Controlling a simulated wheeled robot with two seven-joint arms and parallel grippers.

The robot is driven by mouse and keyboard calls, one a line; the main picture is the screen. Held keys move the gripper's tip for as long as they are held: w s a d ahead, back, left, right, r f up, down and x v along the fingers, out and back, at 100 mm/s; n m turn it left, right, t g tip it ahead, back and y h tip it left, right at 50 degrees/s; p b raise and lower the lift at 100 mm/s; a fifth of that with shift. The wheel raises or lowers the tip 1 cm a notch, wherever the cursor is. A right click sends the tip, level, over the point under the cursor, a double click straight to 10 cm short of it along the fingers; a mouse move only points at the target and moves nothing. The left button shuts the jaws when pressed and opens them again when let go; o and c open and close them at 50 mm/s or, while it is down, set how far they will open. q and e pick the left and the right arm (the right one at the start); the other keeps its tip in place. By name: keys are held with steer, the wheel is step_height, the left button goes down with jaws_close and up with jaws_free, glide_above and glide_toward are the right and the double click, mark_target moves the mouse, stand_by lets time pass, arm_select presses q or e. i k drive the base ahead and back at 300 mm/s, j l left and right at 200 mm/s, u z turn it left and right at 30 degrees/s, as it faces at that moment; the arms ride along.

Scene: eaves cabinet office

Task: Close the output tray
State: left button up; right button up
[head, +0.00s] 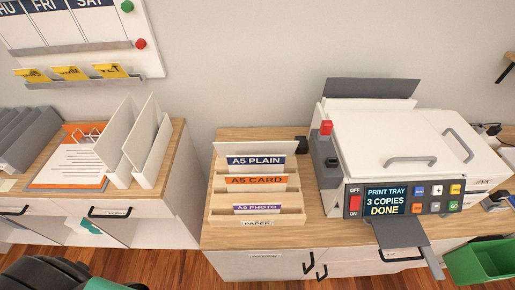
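The printer (385,150) is a white machine on the wooden cabinet top at the right. Its output tray (400,234) is a flat grey plate that sticks out from the front, below the control panel (403,199). The tray is extended past the cabinet's front edge, with a narrow grey strip (432,262) running down at its right front. No paper shows on the tray. The panel screen reads "PRINT TRAY 3 COPIES DONE". Neither of my grippers shows its fingers in the head view.
A wooden paper rack (257,222) with labelled slots stands left of the printer. A green bin (482,262) is at the lower right, close to the tray's right side. Black cabinet handles (309,264) are below the top. A left cabinet holds papers and white dividers (150,140).

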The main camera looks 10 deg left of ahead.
mark_target(407, 231)
steer(key=z, duration=1.25)
